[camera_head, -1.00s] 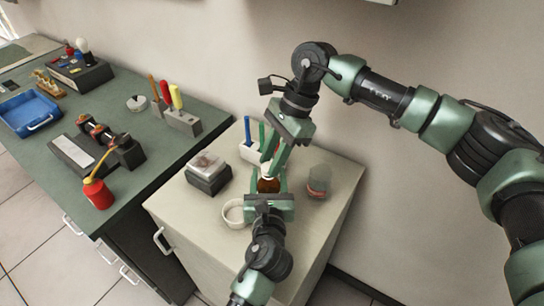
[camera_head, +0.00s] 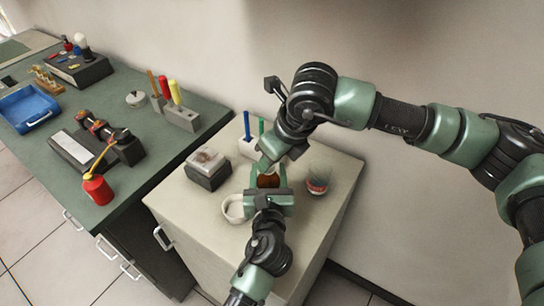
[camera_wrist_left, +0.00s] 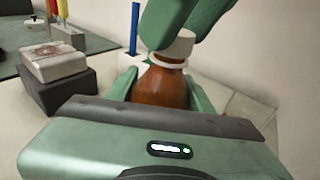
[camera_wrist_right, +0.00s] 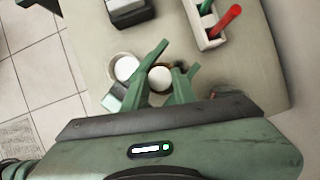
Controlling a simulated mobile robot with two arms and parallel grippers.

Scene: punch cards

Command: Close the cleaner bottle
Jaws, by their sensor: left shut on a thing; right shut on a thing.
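The cleaner bottle (camera_head: 268,181) is brown and stands upright on the pale cabinet top. My left gripper (camera_head: 268,190) is shut around its body, one finger on each side; the bottle also shows in the left wrist view (camera_wrist_left: 160,88). A white cap (camera_wrist_left: 172,48) sits at the bottle's neck, above a pale ring. My right gripper (camera_head: 270,158) is shut on the cap from above, and its green fingers (camera_wrist_left: 175,22) hide part of it. I cannot tell how tightly the cap sits. The right wrist view looks down on the capped bottle (camera_wrist_right: 160,78).
A round white dish (camera_head: 232,209) stands close left of the bottle. A dark box with a pale top (camera_head: 207,169) is behind it to the left, a clear jar (camera_head: 318,179) to the right. A rack with blue and green sticks (camera_head: 247,148) is behind. The cabinet's front is clear.

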